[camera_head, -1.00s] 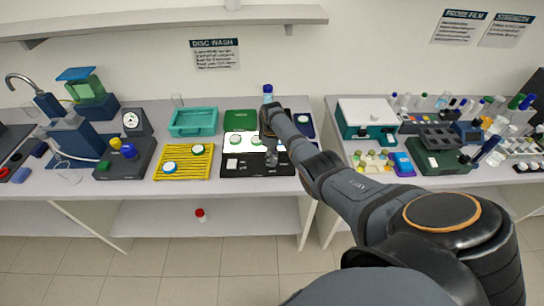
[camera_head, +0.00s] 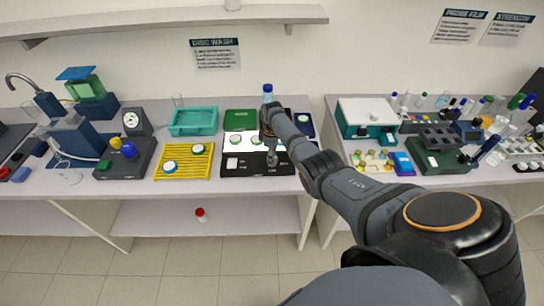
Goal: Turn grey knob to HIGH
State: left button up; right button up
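A black light-box unit (camera_head: 245,171) with a bright white top panel stands near the front of the middle bench. My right arm reaches over it from the lower right. My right gripper (camera_head: 271,158) points down at the front right part of the unit, at its control strip. I cannot make out the grey knob there; the gripper seems to cover that spot. The fingers are too small and dark to tell whether they are open or shut, or whether they touch anything. My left gripper is not in view.
A yellow rack (camera_head: 183,173) with round dishes, a teal tray (camera_head: 193,121) and a dark box with yellow and blue knobs (camera_head: 125,158) stand to the left. A blue-capped bottle (camera_head: 267,94) stands behind my wrist. A gap separates the right bench, crowded with labware.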

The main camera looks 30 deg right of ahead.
jog(key=o, duration=0.5)
jog(key=shift+r, duration=0.1)
notch_tip(320, 180, up, 12)
jog(key=shift+f, duration=0.1)
dwell(0.4)
